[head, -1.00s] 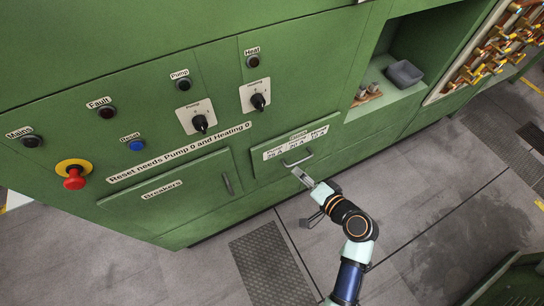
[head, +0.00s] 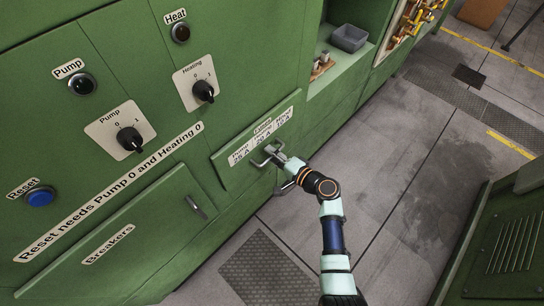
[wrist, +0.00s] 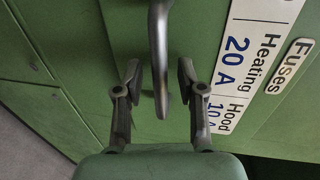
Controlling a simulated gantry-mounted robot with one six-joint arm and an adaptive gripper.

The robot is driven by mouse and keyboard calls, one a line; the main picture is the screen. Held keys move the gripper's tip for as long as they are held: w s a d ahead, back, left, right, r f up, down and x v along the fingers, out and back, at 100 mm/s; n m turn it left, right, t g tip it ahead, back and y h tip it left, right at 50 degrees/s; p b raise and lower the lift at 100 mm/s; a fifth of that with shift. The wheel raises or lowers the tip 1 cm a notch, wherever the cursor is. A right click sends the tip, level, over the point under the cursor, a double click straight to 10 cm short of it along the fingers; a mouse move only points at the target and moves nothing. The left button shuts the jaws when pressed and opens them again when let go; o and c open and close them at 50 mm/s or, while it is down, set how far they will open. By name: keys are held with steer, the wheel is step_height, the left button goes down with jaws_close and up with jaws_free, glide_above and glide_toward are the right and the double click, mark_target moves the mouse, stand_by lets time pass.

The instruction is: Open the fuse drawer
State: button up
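The fuse drawer (head: 225,172) is a green front panel that looks shut, with a white label strip (head: 262,135) of amp ratings. Its grey bar handle (head: 262,157) sits at the panel's middle. In the wrist view the handle (wrist: 159,40) comes down from the top edge, and its lower end lies between my fingertips. The word Fuses and the rating strip (wrist: 242,70) show to its right. My gripper (head: 275,158) is at the handle. In the wrist view my gripper (wrist: 159,80) is open, with a finger on each side of the handle and a gap on both sides.
The Breakers panel (head: 120,245) with its own handle (head: 196,207) is at the left. Pump (head: 130,138) and Heating (head: 204,91) knobs and a blue Reset button (head: 40,197) are on the cabinet. A grey bin (head: 349,38) sits in an open shelf. Floor in front is clear; a green cabinet (head: 500,240) stands at right.

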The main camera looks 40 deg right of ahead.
steer(key=shift+w, duration=0.15)
jaws_close()
stand_by(0.4)
